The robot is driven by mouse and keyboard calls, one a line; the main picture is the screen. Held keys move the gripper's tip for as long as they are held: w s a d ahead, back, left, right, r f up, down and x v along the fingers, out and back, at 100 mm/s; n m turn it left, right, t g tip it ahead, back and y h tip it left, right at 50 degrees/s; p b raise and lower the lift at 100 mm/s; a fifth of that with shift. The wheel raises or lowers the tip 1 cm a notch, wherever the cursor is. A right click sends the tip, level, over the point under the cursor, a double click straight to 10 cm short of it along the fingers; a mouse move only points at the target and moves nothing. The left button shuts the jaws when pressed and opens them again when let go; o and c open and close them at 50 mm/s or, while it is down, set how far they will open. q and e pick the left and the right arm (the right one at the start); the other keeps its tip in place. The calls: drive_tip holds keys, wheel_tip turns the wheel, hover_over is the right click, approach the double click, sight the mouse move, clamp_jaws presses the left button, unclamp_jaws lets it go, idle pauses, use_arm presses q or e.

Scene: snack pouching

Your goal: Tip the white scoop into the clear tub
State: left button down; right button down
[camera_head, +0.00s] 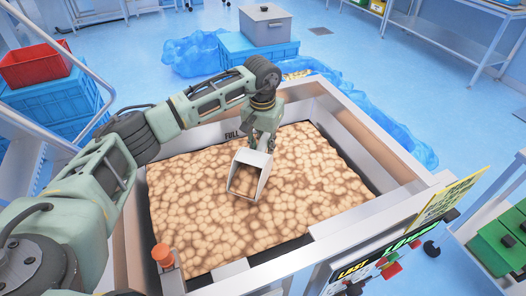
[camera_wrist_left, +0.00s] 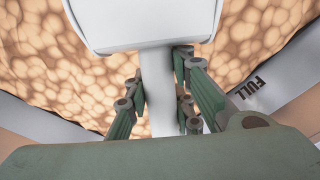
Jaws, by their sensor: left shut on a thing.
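The white scoop (camera_head: 262,163) is in my left gripper (camera_head: 263,141), over the bed of snacks in the large bin. Its open mouth faces the front left in the head view; the inside looks brown, and I cannot tell how much it holds. I cannot tell whether its lower edge touches the snacks. In the left wrist view, the left gripper (camera_wrist_left: 160,100) is shut around the scoop's white handle (camera_wrist_left: 158,115), and the back of the scoop (camera_wrist_left: 145,25) is at the top. I see no clear tub in either view. My right gripper is out of view.
The metal bin (camera_head: 346,116) is filled with round tan snacks (camera_head: 305,185). A panel with a lit display (camera_head: 385,258) and a yellow sign (camera_head: 450,195) stand at its front right. Blue crates (camera_head: 258,50) carry a grey lidded box (camera_head: 265,24) behind. A red crate (camera_head: 35,65) is at left.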

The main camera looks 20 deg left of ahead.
use_arm(q)
drive_tip(key=shift+g, duration=0.4)
drive_tip(key=r+p, duration=0.1)
drive_tip(key=r, duration=0.1)
drive_tip(key=w+r+p, duration=0.1)
drive_tip(key=r, duration=0.2)
drive_tip(key=r+p, duration=0.2)
drive_tip(key=r, duration=0.1)
drive_tip(key=shift+w, duration=0.15)
drive_tip(key=shift+g, duration=0.3)
drive_tip(key=r+p, duration=0.1)
drive_tip(key=r, duration=0.1)
drive_tip(key=r+p, duration=0.1)
drive_tip(key=r, duration=0.1)
drive_tip(key=w+r+p, duration=0.1)
drive_tip(key=r, duration=0.1)
